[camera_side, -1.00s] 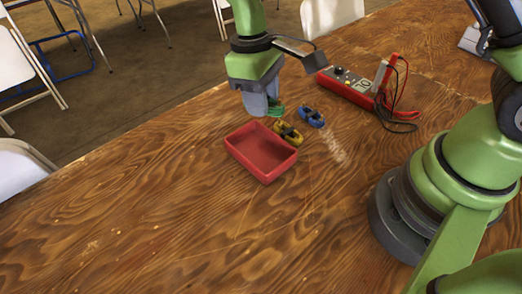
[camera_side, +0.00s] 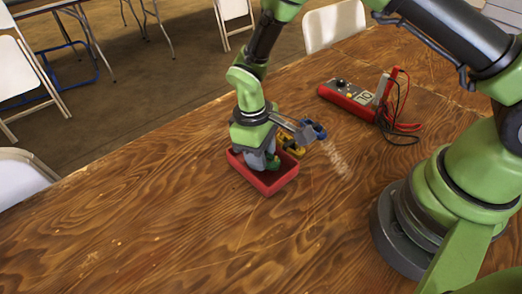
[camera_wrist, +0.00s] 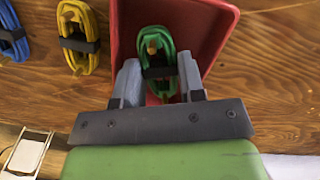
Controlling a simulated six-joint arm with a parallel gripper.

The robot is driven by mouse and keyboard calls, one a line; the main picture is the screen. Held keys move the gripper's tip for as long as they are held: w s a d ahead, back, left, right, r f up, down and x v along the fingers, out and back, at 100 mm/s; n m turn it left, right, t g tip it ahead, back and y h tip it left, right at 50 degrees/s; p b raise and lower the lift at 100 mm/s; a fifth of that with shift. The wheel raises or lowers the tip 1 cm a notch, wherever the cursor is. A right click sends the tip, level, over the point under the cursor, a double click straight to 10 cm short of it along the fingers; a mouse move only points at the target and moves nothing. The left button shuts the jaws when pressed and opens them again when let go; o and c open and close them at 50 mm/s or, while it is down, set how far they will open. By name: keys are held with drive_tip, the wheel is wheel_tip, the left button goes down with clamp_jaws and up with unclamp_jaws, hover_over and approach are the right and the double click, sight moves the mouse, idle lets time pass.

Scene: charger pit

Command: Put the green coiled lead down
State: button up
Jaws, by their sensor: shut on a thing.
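The green coiled lead (camera_wrist: 156,46) is a looped bundle with a black band, held between the two grey fingers of my gripper (camera_wrist: 158,78). In the side view the green lead (camera_side: 273,162) shows just beside my gripper (camera_side: 262,163), low within the red tray (camera_side: 262,186). In the wrist view the lead is inside the walls of the red tray (camera_wrist: 207,35). Whether the lead touches the tray floor cannot be told. My gripper is shut on the lead.
A yellow coiled lead (camera_side: 292,144) lies right beside the tray, with a blue coiled lead (camera_side: 315,128) beyond it. A red meter (camera_side: 348,96) with cables stands further back right. The wooden table (camera_side: 180,225) is clear at front and left.

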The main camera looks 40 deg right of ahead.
drive_tip(key=shift+f, duration=0.55)
drive_tip(key=o, duration=0.7)
drive_tip(key=shift+c, duration=0.2)
wheel_tip(320, 180, up, 13)
drive_tip(key=w, duration=0.1)
drive_tip(key=shift+w+a, duration=0.3)
drive_tip(key=shift+w, duration=0.05)
